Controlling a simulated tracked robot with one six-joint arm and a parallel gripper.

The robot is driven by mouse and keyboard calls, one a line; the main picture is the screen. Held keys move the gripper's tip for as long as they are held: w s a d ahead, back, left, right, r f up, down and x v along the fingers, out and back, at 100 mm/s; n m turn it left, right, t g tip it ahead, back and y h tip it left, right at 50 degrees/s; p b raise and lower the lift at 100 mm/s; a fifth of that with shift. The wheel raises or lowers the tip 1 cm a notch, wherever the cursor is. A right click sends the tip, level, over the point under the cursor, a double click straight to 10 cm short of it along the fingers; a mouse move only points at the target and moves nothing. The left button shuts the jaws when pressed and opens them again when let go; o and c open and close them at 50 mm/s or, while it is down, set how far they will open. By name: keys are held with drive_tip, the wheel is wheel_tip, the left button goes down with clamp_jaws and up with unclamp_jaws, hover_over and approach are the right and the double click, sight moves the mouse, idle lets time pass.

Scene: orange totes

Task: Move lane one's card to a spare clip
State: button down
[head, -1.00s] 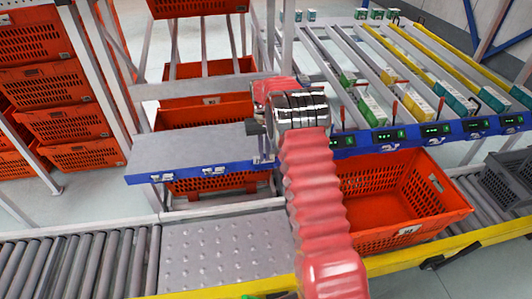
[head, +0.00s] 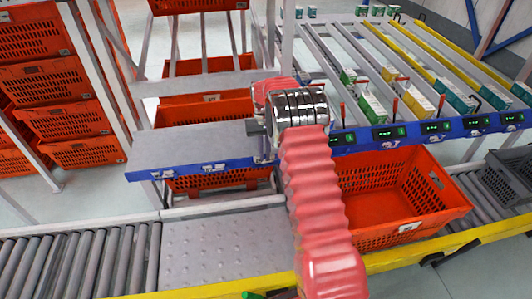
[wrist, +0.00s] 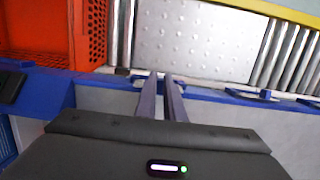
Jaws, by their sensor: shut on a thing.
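My gripper (wrist: 161,78) is at the blue front rail in the wrist view, its two narrow fingers almost together. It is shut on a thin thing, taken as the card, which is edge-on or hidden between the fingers. In the head view my red-sleeved arm hides most of the gripper, and only a dark part shows left of the wrist. The empty grey shelf's blue rail (head: 190,171) carries small pale clips, including one clip (head: 213,167) towards its middle. In the wrist view a small clip (wrist: 265,95) sits on the rail to the right of the fingers.
An orange tote (head: 440,212) stands on the conveyor right of my arm. The dimpled metal plate (head: 215,258) and the left rollers (head: 75,265) are clear. Sloped lanes with small boxes (head: 375,108) lie behind the blue rail with lit displays (head: 437,128).

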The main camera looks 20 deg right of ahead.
drive_tip(key=shift+f, duration=0.45)
drive_tip(key=c, duration=1.8)
unclamp_jaws()
drive_tip(key=shift+r, duration=0.1)
wheel_tip(320, 180, up, 13)
drive_tip(key=w, duration=0.2)
drive_tip(key=shift+d+r, duration=0.2)
drive_tip(key=shift+s, duration=0.1)
